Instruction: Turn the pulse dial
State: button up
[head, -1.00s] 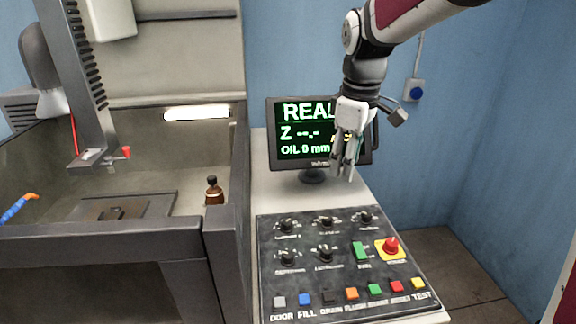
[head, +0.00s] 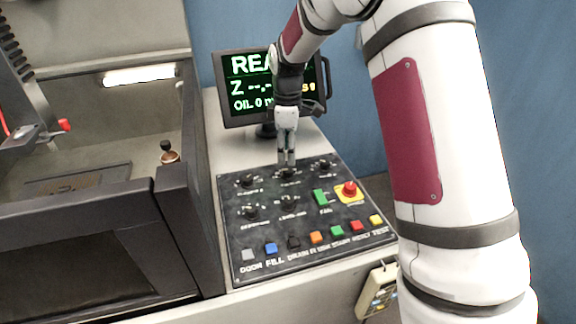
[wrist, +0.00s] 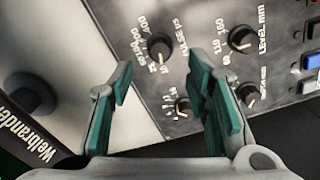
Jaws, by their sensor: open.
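The pulse dial (wrist: 158,48) is a round black knob with a white pointer line. Its label "PULSE" and a printed scale show beside it in the wrist view. In the head view it is the middle knob of the back row (head: 289,173), partly covered by my fingertips. My gripper (head: 287,162) points down at it from just above. In the wrist view my gripper (wrist: 160,69) is open, its green-padded fingers apart, with the dial between and just beyond the tips. I cannot tell whether the fingers touch it.
Other knobs surround it: back left (head: 248,180), back right (head: 324,164), and the level knob (wrist: 240,38) in front. A red stop button (head: 349,188) and green switch (head: 320,197) lie right.

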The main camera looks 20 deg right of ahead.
aim_at(287, 170)
notch_tip(287, 170, down, 6)
jog(key=shift+f+p, duration=0.1)
jog(key=shift+p, duration=0.2)
grip_shut()
